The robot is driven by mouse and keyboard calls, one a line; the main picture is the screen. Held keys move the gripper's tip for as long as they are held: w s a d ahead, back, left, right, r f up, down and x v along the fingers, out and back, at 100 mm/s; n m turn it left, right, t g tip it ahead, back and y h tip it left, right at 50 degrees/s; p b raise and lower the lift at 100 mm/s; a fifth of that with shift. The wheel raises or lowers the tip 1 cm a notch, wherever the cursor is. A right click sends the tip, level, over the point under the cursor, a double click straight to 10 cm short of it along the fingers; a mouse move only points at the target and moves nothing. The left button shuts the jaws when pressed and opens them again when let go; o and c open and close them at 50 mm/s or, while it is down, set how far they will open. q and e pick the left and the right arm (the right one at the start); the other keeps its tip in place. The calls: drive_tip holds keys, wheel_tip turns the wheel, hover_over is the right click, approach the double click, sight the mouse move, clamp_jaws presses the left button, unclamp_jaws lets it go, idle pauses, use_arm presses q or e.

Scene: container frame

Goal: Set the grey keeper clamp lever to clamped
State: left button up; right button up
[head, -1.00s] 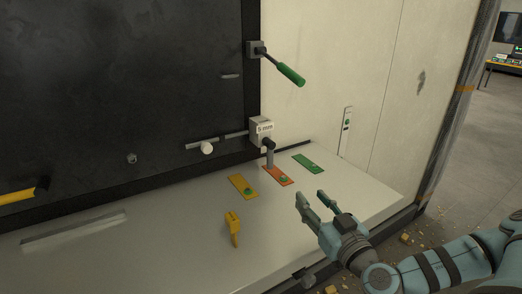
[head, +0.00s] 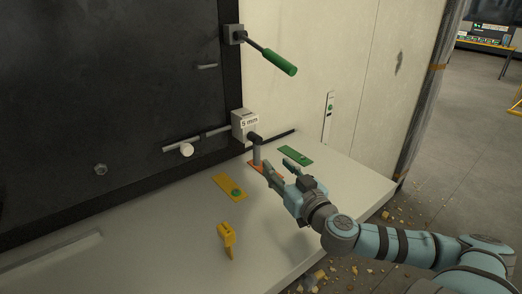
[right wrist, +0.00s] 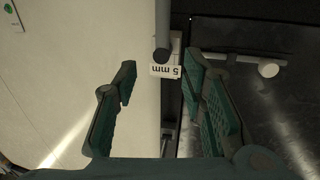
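The grey keeper clamp lever (head: 257,154) hangs down from a dark pivot on a grey block (head: 244,124) labelled "5 mm", at the dark panel's right edge. In the right wrist view the lever (right wrist: 162,22) runs from the top edge to a dark round end, with the upside-down label (right wrist: 165,71) beside it. My right gripper (head: 277,166) is open and empty, close to the lever's lower end. In its wrist view (right wrist: 160,85) the lever lies ahead between the two spread fingers, with no clear contact. My left gripper is out of view.
A green-handled lever (head: 279,62) sticks out above. A white knob (head: 187,150) on a rod is left of the block. Green (head: 295,156) and yellow (head: 229,187) plates and a yellow tag (head: 228,239) are on the pale ledge (head: 150,240). The ledge's left part is mostly clear.

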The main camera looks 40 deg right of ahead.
sight(258, 149)
drive_tip(key=x, duration=1)
drive_tip(key=shift+a+f+p, duration=0.2)
drive_tip(key=shift+p, duration=0.15)
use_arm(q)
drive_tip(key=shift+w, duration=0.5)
use_arm(e)
drive_tip(key=shift+w+d, duration=0.15)
drive_tip(key=shift+w, duration=0.4)
drive_tip(key=shift+w, duration=0.1)
clamp_jaws()
